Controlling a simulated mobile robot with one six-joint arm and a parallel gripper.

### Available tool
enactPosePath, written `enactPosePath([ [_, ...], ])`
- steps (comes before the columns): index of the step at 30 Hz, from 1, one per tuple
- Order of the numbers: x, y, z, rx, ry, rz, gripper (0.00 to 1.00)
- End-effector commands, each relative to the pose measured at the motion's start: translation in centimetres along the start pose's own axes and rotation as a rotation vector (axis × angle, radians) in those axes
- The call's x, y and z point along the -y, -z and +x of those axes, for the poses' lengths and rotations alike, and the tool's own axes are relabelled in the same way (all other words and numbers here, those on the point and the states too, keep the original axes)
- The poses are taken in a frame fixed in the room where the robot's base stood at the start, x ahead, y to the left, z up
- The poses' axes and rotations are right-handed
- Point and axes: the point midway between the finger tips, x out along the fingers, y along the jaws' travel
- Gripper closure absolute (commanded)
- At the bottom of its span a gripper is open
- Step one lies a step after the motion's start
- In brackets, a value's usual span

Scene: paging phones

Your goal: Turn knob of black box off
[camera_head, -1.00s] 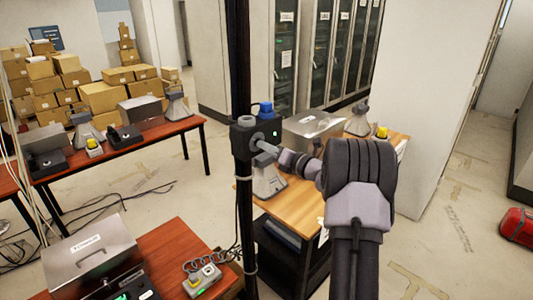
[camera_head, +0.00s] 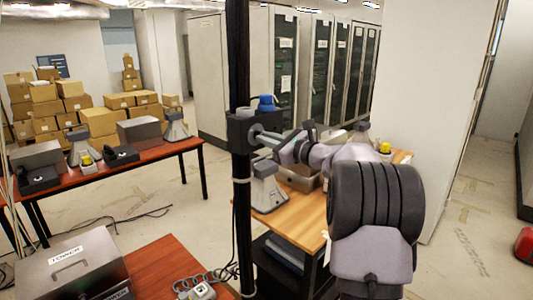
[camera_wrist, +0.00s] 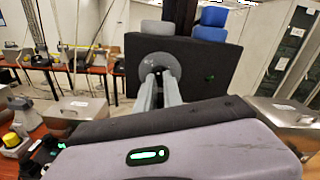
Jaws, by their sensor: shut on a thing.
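The black box (camera_head: 240,131) is fixed to a dark vertical pole, and a blue part (camera_head: 266,103) sits on its top. In the wrist view the face of the black box (camera_wrist: 215,68) fills the middle, with a small green mark at its right. The knob (camera_wrist: 161,64) is a round grey disc at the left of that face. My gripper (camera_head: 262,135) reaches the box from the right. In the wrist view my gripper (camera_wrist: 161,78) has both fingers at the knob, shut on it. The fingers hide part of the knob, and its setting is not readable.
The dark pole (camera_head: 238,60) stands upright before me. A wooden table (camera_head: 308,217) with grey devices is behind the arm at right. A red-brown table (camera_head: 175,262) is in front at lower left, with a metal case (camera_head: 72,273). Open floor lies at left.

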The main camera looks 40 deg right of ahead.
Motion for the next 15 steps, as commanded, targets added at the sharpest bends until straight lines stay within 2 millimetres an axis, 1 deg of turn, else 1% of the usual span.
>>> enactPosePath([
  [1, -0.21, 0.62, -0.01, 0.001, 0.0, -0.042, 1.0],
  [9, -0.12, 0.43, 0.0, 0.001, 0.001, -0.259, 1.0],
  [15, -0.05, 0.32, 0.0, 0.0, 0.001, -0.373, 1.0],
])
